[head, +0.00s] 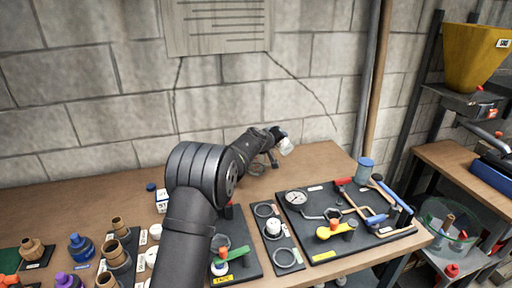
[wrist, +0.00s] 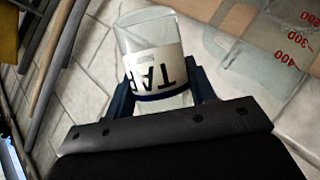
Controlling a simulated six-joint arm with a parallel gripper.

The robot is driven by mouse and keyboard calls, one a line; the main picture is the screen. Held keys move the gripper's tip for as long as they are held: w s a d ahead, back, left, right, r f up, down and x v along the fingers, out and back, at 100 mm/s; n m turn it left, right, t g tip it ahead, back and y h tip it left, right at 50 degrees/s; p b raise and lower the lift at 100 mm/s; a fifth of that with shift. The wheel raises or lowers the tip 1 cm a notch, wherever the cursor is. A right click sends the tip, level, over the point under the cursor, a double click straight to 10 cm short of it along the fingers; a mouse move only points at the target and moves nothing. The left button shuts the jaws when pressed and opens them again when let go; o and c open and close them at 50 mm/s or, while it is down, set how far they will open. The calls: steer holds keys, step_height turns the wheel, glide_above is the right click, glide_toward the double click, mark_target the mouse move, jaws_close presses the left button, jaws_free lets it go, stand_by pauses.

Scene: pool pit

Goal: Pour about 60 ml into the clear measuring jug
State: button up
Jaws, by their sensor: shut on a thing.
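My gripper (head: 276,134) is shut on a clear container (wrist: 143,37) with a white label in black letters, partly readable as "TA". In the wrist view my gripper (wrist: 160,90) has a finger on each side of it. In the head view the held container (head: 286,147) is small, clear and white, above the back of the bench, and looks tilted. The clear measuring jug (wrist: 285,45), with red marks such as 300 and 400, shows at the right edge of the wrist view, beside the container. I cannot make the jug out in the head view. The liquid level cannot be told.
A black tool board (head: 330,250) with a gauge, a blue cup (head: 365,170) and hand tools lie on the bench's right. Pipe fittings (head: 82,246) crowd the left front. A block wall (head: 110,100) stands close behind. Bare bench (head: 60,205) shows at the back left.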

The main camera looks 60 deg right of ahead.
steer(key=shift+w+f+m+t, duration=0.1)
steer(key=shift+f+m+t, duration=0.25)
steer(key=shift+m+t, duration=0.25)
steer(key=shift+s+r+m+t, duration=0.3)
steer(key=shift+r+m+t, duration=0.1)
steer(key=shift+m+t, duration=0.15)
steer(key=shift+f+m, duration=0.15)
steer(key=shift+m, duration=0.1)
steer(key=shift+s+d+f+m+t, duration=0.1)
steer(key=shift+s+f+m+t, duration=0.15)
steer(key=shift+m+t, duration=0.25)
steer(key=shift+s+d+f+m+t, duration=0.15)
steer(key=shift+f+m+t, duration=0.15)
steer(key=shift+m+t, duration=0.15)
stand_by(0.3)
steer(key=shift+s+r+m+t, duration=0.2)
steer(key=shift+r+m+t, duration=0.3)
steer(key=shift+r+m, duration=0.05)
steer(key=shift+r, duration=0.1)
